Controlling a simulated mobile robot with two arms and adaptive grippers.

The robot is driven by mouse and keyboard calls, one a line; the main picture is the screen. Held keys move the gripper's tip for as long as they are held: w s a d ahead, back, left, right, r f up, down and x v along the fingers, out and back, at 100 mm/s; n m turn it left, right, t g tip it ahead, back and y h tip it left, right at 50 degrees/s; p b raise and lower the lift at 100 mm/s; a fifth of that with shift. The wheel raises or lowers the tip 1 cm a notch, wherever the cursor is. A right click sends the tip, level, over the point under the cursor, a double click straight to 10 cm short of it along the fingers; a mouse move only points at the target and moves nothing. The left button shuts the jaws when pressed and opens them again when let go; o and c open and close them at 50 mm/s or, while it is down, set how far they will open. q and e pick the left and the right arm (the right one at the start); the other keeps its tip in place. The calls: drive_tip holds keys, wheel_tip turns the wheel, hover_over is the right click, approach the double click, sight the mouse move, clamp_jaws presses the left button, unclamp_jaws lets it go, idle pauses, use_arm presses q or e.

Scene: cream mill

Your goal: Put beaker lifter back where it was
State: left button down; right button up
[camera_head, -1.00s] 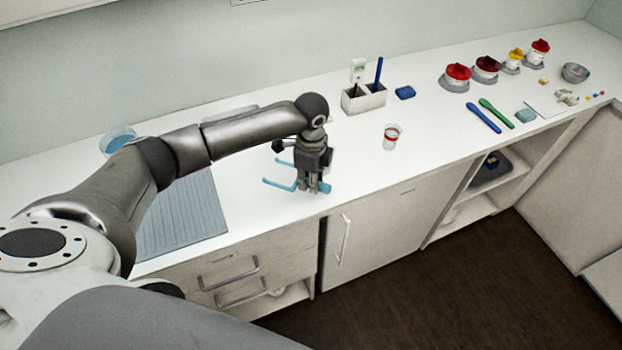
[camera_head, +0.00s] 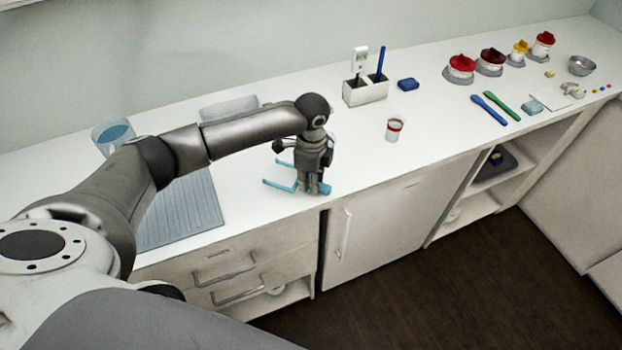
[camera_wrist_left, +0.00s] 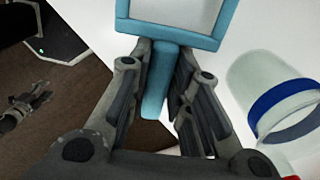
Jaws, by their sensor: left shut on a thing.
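The beaker lifter is light blue, with a two-pronged fork (camera_head: 279,184) that points left, low over the counter near its front edge in the head view. My left gripper (camera_head: 314,188) is shut on its handle. In the left wrist view the lifter's handle (camera_wrist_left: 159,85) runs between the fingers of my left gripper (camera_wrist_left: 160,110), with the blue frame above it. Whether the lifter touches the counter is not clear.
A red-banded cup (camera_head: 394,128) stands right of the gripper. A ribbed grey mat (camera_head: 182,212) and a blue-tinted container (camera_head: 113,133) lie to the left. Lidded jars (camera_head: 461,70) and two spatulas (camera_head: 488,110) lie right.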

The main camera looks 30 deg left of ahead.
use_arm(q)
drive_tip(key=shift+f, duration=0.45)
drive_tip(key=c, duration=1.3)
unclamp_jaws()
drive_tip(key=shift+o, duration=0.2)
